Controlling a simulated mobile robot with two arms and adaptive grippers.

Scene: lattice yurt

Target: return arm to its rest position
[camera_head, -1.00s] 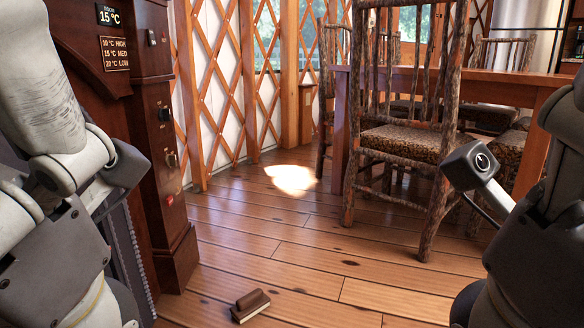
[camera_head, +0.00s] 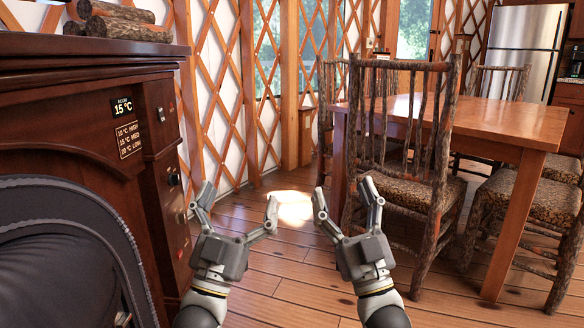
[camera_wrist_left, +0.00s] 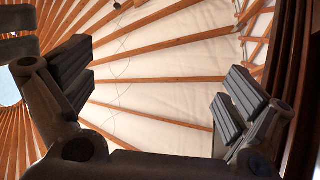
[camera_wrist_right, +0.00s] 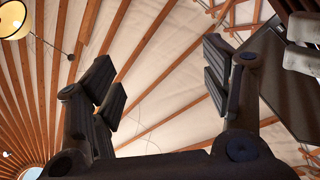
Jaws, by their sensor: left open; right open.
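My left gripper (camera_head: 238,209) is open and empty, raised in front of me with its fingers pointing up, beside the dark wooden cabinet. My right gripper (camera_head: 345,200) is open and empty at about the same height, in front of the log chair. In the left wrist view the left gripper's fingers (camera_wrist_left: 150,90) are spread apart against the roof. In the right wrist view the right gripper's fingers (camera_wrist_right: 165,90) are also spread with only the roof between them.
The wooden cabinet (camera_head: 165,200) with a temperature display stands close on the left, with logs (camera_head: 115,22) on top. A log chair (camera_head: 405,130) and a wooden table (camera_head: 490,115) stand to the right. Bare floor (camera_head: 270,280) lies ahead between them.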

